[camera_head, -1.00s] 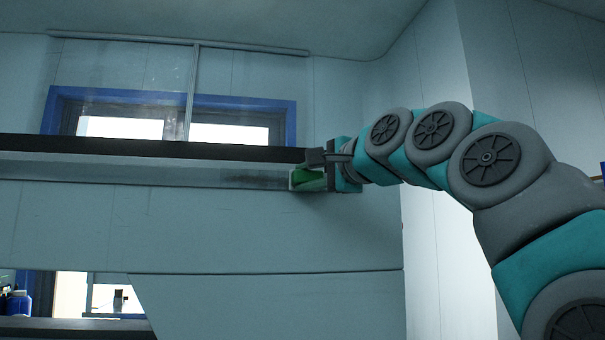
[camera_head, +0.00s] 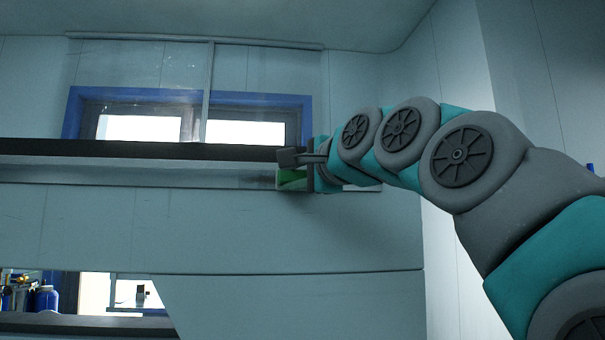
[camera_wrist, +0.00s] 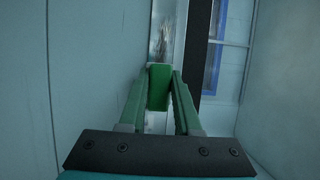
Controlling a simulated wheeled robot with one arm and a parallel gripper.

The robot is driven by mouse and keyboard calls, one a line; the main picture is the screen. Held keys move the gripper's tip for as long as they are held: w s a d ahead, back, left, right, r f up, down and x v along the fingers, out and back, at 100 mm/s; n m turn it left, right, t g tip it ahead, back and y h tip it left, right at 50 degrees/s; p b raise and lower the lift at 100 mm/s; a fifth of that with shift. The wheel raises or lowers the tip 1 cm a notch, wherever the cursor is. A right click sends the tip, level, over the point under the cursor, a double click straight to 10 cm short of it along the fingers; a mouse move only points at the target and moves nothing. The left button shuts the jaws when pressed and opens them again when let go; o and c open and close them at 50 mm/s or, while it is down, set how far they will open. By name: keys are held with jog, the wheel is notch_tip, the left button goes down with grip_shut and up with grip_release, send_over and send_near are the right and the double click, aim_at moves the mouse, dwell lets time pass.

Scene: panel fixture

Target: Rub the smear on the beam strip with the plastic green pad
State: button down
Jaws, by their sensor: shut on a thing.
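The beam strip (camera_head: 120,173) is a pale horizontal band under a dark ledge on the wall. A dull grey smear (camera_head: 258,181) shows on it just left of my gripper (camera_head: 292,170). In the wrist view the smear (camera_wrist: 163,38) is a dark streaky patch on the strip (camera_wrist: 176,60), just beyond the pad. My gripper, also in the wrist view (camera_wrist: 160,75), is shut on the green pad (camera_wrist: 159,88), which sits between its two fingers. The pad (camera_head: 290,181) is partly hidden by a finger in the head view. I cannot tell whether the pad touches the strip.
The dark ledge (camera_head: 120,149) runs right above the strip. A blue-framed window (camera_head: 72,110) behind a clear sliding panel is above that. A lower opening with a blue bottle (camera_head: 46,299) is at the bottom left. A wall corner stands at the right.

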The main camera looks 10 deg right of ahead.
jog(key=shift+w+a+p, duration=0.1)
jog(key=shift+a+p, duration=0.65)
jog(key=shift+a, duration=3.7)
jog(key=s, duration=0.6)
jog(key=shift+s+a, duration=0.1)
jog(key=s, duration=0.2)
jog(key=shift+s, duration=0.4)
jog(key=shift+w, duration=0.15)
